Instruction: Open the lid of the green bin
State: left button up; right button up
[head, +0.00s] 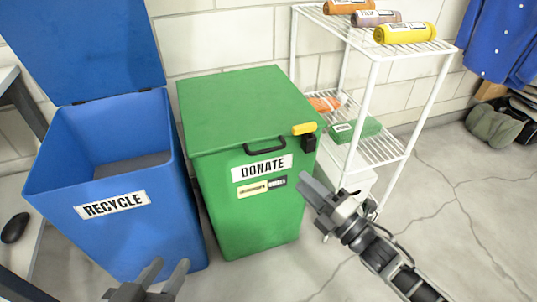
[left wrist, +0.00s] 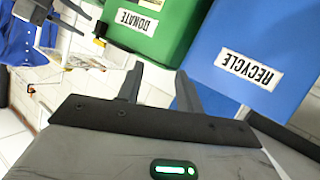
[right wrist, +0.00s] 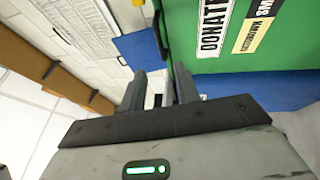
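The green bin (head: 225,205), marked DONATE, stands in the middle of the head view. Its lid (head: 240,105) lies flat and closed, with a black handle (head: 268,145) at the front edge. A yellow piece (head: 304,128) and a black piece (head: 309,142) sit at its front right corner. My right gripper (head: 307,187) is open and empty, in front of the bin's right side and below the lid. The right wrist view shows the bin's green front (right wrist: 215,50) beyond the open fingers (right wrist: 160,88). My left gripper (head: 165,272) is open and empty, low in front of the blue bin.
The blue RECYCLE bin (head: 100,235) stands left of the green bin with its lid (head: 85,45) raised. A white wire shelf (head: 378,150) with rolled items stands close on the right. Blue clothing (head: 500,40) hangs at far right. The floor (head: 450,215) at right is clear.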

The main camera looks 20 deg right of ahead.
aim_at(268, 150)
jog(key=b+x, duration=0.2)
jog(key=x, duration=1)
jog(key=shift+w+a, duration=0.2)
jog(key=shift+w, duration=0.15)
grip_shut()
